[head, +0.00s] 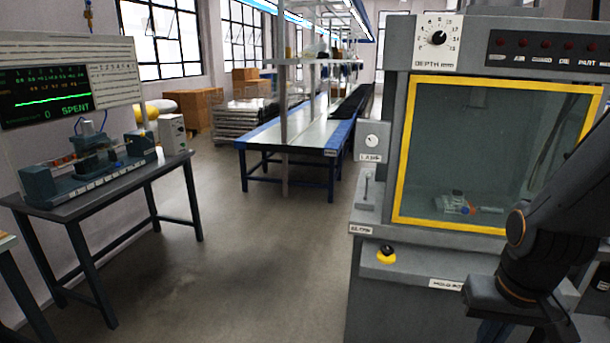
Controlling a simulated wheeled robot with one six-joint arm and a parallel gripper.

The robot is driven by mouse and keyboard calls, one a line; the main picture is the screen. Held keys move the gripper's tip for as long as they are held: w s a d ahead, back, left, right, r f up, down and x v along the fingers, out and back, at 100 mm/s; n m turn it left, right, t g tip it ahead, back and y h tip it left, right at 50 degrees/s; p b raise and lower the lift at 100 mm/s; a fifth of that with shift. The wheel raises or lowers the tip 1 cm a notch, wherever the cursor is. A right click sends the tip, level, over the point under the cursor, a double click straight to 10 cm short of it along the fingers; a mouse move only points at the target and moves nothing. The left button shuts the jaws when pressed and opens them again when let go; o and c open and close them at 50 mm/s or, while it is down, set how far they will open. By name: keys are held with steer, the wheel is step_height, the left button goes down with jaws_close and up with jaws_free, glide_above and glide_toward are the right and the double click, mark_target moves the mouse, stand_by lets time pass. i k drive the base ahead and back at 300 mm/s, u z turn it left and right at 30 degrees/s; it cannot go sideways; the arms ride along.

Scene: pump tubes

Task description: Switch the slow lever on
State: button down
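A small upright lever (366,188) stands on a ledge at the left side of the grey machine (396,110) in the head view. A small white label (360,229) sits below it, but its lettering is too small to read surely. I cannot tell whether this is the slow lever or which position counts as on. Part of my dark arm shows at the lower right, in front of the machine and well to the right of the lever. Its gripper fingers do not show.
The machine has a yellow-framed window (408,150), a depth dial (438,38), a lamp knob (372,141) and a yellow-based black button (386,254). A bench (130,168) with a fixture stands left, and a blue-edged conveyor table (300,135) behind. Open floor (240,260) lies between.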

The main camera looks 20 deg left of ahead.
mark_target(367, 174)
steer(key=u, duration=0.25)
steer(key=k, duration=0.45)
steer(key=z, duration=0.6)
steer(key=k, duration=0.9)
steer(key=i, duration=0.35)
steer(key=u, duration=1.25)
steer(key=i, duration=1.4)
steer(key=z, duration=0.65)
steer(key=i, duration=0.7)
steer(key=z, duration=0.75)
